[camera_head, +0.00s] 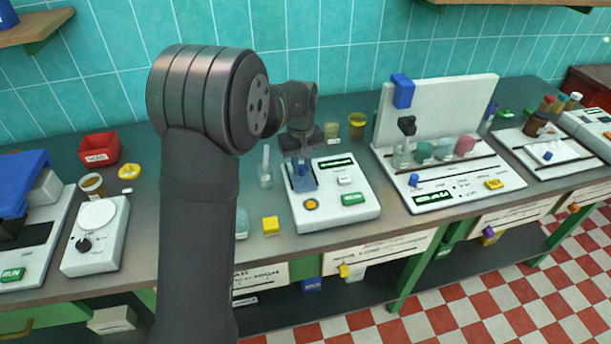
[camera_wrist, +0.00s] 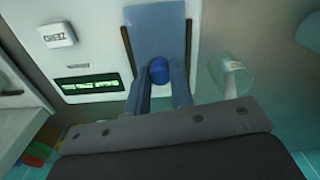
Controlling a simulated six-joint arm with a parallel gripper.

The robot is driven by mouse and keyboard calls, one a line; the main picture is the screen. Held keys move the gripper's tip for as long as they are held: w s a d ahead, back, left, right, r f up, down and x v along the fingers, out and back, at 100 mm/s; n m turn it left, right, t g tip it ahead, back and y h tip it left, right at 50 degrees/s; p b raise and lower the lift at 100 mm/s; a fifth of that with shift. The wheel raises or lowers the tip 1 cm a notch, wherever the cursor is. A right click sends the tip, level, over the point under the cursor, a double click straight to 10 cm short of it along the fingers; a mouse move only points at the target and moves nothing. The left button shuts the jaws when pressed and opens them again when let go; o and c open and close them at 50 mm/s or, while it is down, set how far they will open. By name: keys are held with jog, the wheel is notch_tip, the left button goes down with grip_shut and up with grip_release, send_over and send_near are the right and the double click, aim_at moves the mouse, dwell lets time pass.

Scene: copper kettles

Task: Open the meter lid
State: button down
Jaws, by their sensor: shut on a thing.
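The meter (camera_head: 334,208) is a white sloped box with a dark display, a white button and a green button, in the middle of the bench. Its lid (camera_head: 306,184) is a blue panel at the box's upper left. In the wrist view the lid (camera_wrist: 156,32) lies between two dark rails, with a round blue knob (camera_wrist: 158,70) near its edge. My gripper (camera_head: 301,163) points down at the lid from above. In the wrist view its two fingers (camera_wrist: 160,82) are on either side of the knob, shut on it. The lid appears to lie flat on the meter.
A clear glass vessel (camera_head: 265,173) stands close left of the meter; a yellow block (camera_head: 270,226) sits at its front left. Amber cups (camera_head: 357,125) stand behind it. A white-backed station with flasks (camera_head: 450,180) is to the right, a dial device (camera_head: 96,236) to the left.

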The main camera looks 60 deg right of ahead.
jog(key=shift+w+d, duration=0.55)
jog(key=shift+d, duration=0.05)
jog(key=c, duration=1.3)
grip_release()
jog(key=shift+o, duration=0.2)
jog(key=shift+r, duration=0.1)
notch_tip(320, 180, up, 17)
jog(key=shift+r, duration=0.15)
